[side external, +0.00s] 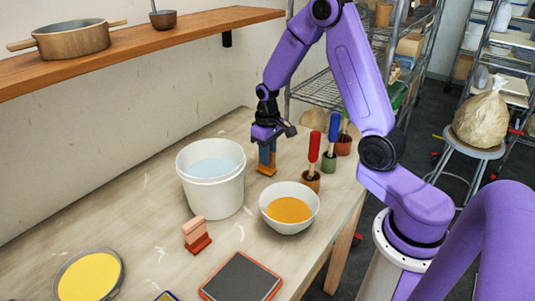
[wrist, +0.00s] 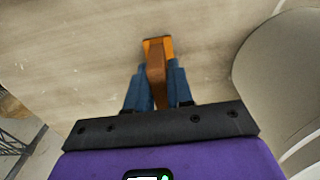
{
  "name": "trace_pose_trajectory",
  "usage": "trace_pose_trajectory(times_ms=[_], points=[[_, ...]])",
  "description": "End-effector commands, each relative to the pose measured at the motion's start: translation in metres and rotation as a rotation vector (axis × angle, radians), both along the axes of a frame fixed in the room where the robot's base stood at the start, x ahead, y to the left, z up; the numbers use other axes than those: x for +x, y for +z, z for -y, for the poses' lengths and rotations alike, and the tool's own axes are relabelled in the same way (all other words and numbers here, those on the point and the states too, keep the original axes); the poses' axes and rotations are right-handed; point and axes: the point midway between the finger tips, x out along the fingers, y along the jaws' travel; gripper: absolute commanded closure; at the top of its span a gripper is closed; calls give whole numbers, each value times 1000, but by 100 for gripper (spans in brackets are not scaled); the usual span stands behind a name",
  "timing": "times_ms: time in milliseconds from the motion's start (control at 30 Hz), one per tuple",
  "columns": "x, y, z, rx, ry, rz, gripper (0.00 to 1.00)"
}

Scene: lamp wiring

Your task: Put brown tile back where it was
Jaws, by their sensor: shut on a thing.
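The brown tile (wrist: 155,68) is upright between the blue fingers of my gripper (wrist: 154,82) in the wrist view. My gripper is shut on it. An orange holder (wrist: 158,44) shows at the tile's far end. In the side view my gripper (side external: 267,152) points down behind the white bucket, with the orange holder (side external: 267,170) on the table directly under its fingertips. The tile is mostly hidden by the fingers there. The tile's lower end appears at or in the holder; I cannot tell whether it is fully seated.
A white bucket (side external: 213,190) of pale liquid stands close by. A bowl of orange liquid (side external: 290,208) and several pots with coloured-handled tools (side external: 313,160) stand to the right. A pinkish tile in a red stand (side external: 196,235), a yellow dish (side external: 90,275) and a dark pad (side external: 241,278) are in front.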

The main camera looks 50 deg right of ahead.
Motion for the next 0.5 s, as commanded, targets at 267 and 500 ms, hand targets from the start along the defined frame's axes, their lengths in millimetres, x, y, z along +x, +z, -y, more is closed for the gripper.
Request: trace_pose_trajectory(times_ms=[267, 500], points=[[0, -2, 0, 0, 0, 0, 100], [0, -2, 0, 0, 1, 0, 53]])
